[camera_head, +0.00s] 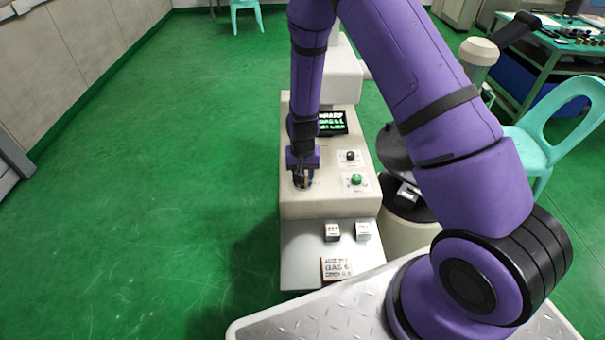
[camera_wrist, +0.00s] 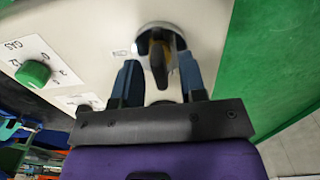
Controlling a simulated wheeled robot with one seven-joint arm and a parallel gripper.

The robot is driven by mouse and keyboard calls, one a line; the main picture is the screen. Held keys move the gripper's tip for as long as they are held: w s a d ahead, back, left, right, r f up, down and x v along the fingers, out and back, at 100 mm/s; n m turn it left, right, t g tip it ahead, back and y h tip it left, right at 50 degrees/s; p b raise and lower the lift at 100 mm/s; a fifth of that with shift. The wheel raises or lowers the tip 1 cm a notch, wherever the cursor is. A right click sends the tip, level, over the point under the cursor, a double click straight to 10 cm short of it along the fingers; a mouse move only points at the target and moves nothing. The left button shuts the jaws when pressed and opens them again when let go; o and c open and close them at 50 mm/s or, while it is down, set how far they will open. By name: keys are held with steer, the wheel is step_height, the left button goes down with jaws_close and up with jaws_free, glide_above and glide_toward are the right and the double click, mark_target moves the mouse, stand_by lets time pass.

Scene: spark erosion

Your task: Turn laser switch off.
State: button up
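A black rotary switch handle (camera_wrist: 158,62) with a bit of yellow behind it sits on a round silver plate on the cream machine panel in the wrist view. I cannot read a label that names it as the laser switch. My gripper (camera_wrist: 159,66) is open, with one blue-grey finger on each side of the handle. Gaps show between the fingers and the handle; I cannot tell whether either touches. In the head view my gripper (camera_head: 303,180) is over the left side of the cream console (camera_head: 325,203), and it mostly hides the switch.
A green knob (camera_head: 357,180) and a black knob (camera_head: 350,156) are right of my gripper, below a lit screen (camera_head: 332,123). The wrist view shows the green knob (camera_wrist: 33,73) marked GAS. Two small blocks (camera_head: 332,231) (camera_head: 363,230) stand in front. Floor at left is clear.

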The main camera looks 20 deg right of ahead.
step_height(320, 180, up, 11)
steer(key=shift+f, duration=0.2)
steer(key=shift+r, duration=0.15)
stand_by(0.5)
steer(key=s+d+r+n+t+y, duration=0.15)
steer(key=s+r, duration=0.25)
steer(key=r, duration=0.8)
steer(key=s+d+r+t+h, duration=0.15)
steer(key=s+r, duration=0.35)
steer(key=r, duration=0.7)
steer(key=s+d+r+n+t, duration=0.1)
steer(key=s+d+r, duration=0.1)
steer(key=s+r, duration=0.4)
steer(key=s+d+r+n+t, duration=0.1)
steer(key=s+r, duration=0.4)
steer(key=s, duration=0.9)
steer(key=shift+d+r, duration=0.4)
steer(key=shift+d, duration=0.05)
steer(key=shift+s, duration=0.1)
